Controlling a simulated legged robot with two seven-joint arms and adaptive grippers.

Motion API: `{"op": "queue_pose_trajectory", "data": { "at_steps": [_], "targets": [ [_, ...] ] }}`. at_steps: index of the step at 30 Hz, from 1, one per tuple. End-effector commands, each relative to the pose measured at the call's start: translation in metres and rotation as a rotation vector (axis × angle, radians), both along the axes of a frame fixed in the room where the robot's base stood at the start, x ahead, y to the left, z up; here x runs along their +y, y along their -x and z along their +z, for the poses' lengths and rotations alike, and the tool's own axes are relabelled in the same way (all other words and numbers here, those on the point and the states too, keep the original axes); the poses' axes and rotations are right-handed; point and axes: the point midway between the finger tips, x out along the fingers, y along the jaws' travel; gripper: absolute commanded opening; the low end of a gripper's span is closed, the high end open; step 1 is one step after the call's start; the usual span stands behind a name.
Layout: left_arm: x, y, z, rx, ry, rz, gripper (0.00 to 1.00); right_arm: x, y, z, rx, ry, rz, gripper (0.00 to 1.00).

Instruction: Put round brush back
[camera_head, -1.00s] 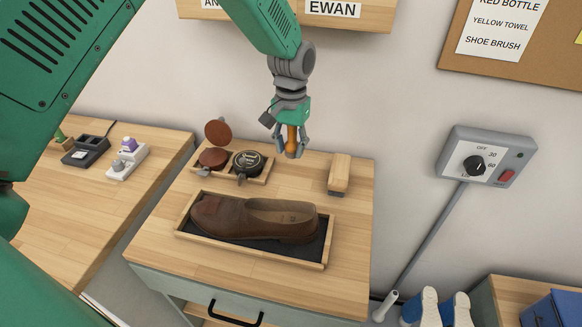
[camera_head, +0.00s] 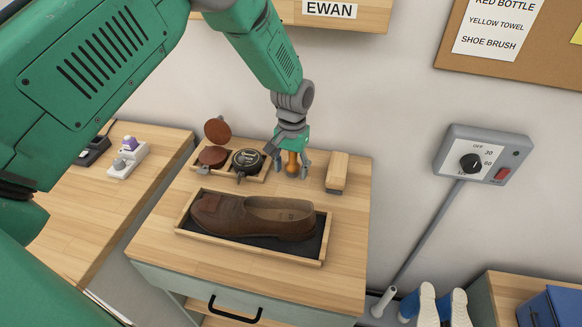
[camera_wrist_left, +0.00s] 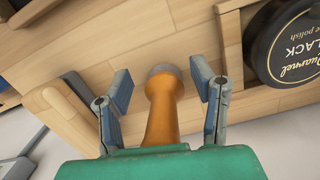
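The round brush (camera_head: 291,162) has an orange wooden handle and a grey round end. It is upright on the table between the small polish tray and a wooden block-shaped brush (camera_head: 337,172). My left gripper (camera_head: 291,172) is around it from above. In the left wrist view, the brush (camera_wrist_left: 163,100) lies between the two fingers (camera_wrist_left: 162,85), with a visible gap on each side, so the gripper is open. The grey end appears to rest on the tabletop. My right gripper is not in view.
The small wooden tray (camera_head: 259,177) holds a black polish tin (camera_head: 246,161) and an open brown tin (camera_head: 213,156), close left of the gripper. A brown shoe (camera_head: 250,217) sits in a longer tray (camera_head: 322,248) in front. The table's right front is clear.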

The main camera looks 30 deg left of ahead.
Motion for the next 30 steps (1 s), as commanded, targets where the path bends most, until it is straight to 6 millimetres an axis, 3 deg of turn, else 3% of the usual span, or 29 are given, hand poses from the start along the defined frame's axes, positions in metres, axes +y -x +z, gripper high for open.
{"op": "queue_pose_trajectory", "data": {
  "at_steps": [8, 21, 30],
  "targets": [
    [0.001, 0.0, 0.001, 0.001, 0.002, -0.002, 0.51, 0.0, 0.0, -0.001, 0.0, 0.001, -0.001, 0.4],
    [0.003, -0.005, 0.065, -0.001, 0.002, -0.002, 0.51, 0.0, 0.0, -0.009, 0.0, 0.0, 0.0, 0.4],
    [0.001, -0.005, 0.075, 0.001, 0.0, -0.002, 0.51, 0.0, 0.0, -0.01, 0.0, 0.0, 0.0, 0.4]
  ]
}}
